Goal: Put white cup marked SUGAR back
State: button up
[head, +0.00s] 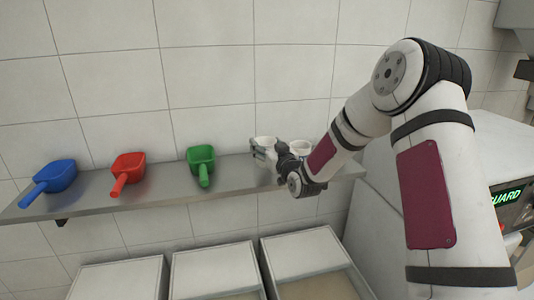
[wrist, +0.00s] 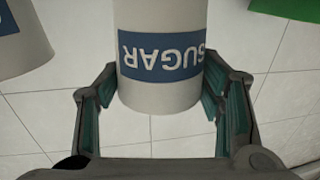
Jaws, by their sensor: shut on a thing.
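The white cup marked SUGAR (wrist: 160,62) has a blue label, upside down in the wrist view. My gripper (wrist: 160,95) is shut on it, with one finger on each side of the cup. In the head view my gripper (head: 262,152) is at the right part of the steel shelf (head: 232,174), and the white cup (head: 265,141) shows partly behind the fingers. I cannot tell whether its base touches the shelf.
A second white cup (head: 301,146) stands close on the right; it also shows in the wrist view (wrist: 22,50). Green (head: 201,160), red (head: 128,168) and blue (head: 55,178) scoops lie along the shelf. White open bins (head: 215,262) stand below. The tiled wall is behind.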

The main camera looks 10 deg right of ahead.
jog(key=shift+f, duration=1.45)
jog(key=o, duration=1.1)
jog(key=shift+f, duration=0.15)
jog(key=shift+o, duration=0.2)
